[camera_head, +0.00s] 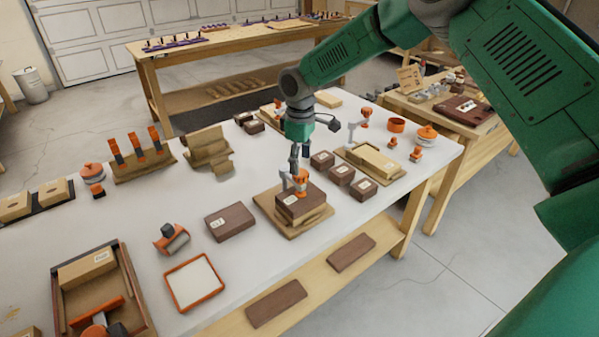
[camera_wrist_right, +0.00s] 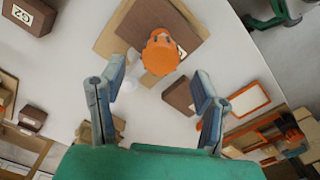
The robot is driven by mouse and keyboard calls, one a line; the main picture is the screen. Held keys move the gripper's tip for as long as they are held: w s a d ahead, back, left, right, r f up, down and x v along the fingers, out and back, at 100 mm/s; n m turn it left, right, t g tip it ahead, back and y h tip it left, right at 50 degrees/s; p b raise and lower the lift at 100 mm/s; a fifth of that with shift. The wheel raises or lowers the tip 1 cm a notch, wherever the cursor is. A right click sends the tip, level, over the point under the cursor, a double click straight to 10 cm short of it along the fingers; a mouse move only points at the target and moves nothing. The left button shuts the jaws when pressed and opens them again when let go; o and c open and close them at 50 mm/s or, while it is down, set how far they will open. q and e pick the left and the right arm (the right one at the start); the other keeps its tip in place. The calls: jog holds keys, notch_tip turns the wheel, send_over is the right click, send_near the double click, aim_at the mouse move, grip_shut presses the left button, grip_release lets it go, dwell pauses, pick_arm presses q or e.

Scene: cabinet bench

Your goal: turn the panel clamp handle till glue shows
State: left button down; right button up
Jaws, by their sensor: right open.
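The panel clamp handle, an orange ridged knob (camera_head: 301,180), sits above a brown panel (camera_head: 298,206) on a light wooden board (camera_head: 312,226). In the right wrist view the orange handle (camera_wrist_right: 160,55) is ahead of the fingertips, roughly between their lines, with the brown panel (camera_wrist_right: 190,20) beneath. My right gripper (camera_head: 296,168) is just above the handle in the head view. Its two fingers stand wide apart with nothing between them in the right wrist view (camera_wrist_right: 158,85). Contact with the handle is not visible. No glue can be made out. My left gripper is not recognisable in either view.
An orange-rimmed tray (camera_head: 167,292) and a brown block (camera_head: 229,222) lie left of the clamp. Bare white bench top lies in front of the left block.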

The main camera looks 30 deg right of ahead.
aim_at(301, 171)
notch_tip(301, 171, down, 4)
jog(key=shift+d+f, duration=0.15)
jog(key=shift+f, duration=0.05)
jog(key=c, duration=1.1)
jog(key=shift+c, duration=0.2)
jog(key=shift+r+m, duration=0.1)
jog(key=shift+m, duration=0.2)
jog(key=m+p, duration=0.1)
jog(key=m, duration=0.1)
jog(key=shift+m, duration=0.3)
jog(key=shift+m+p, duration=0.45)
jog(key=shift+m, duration=1.05)
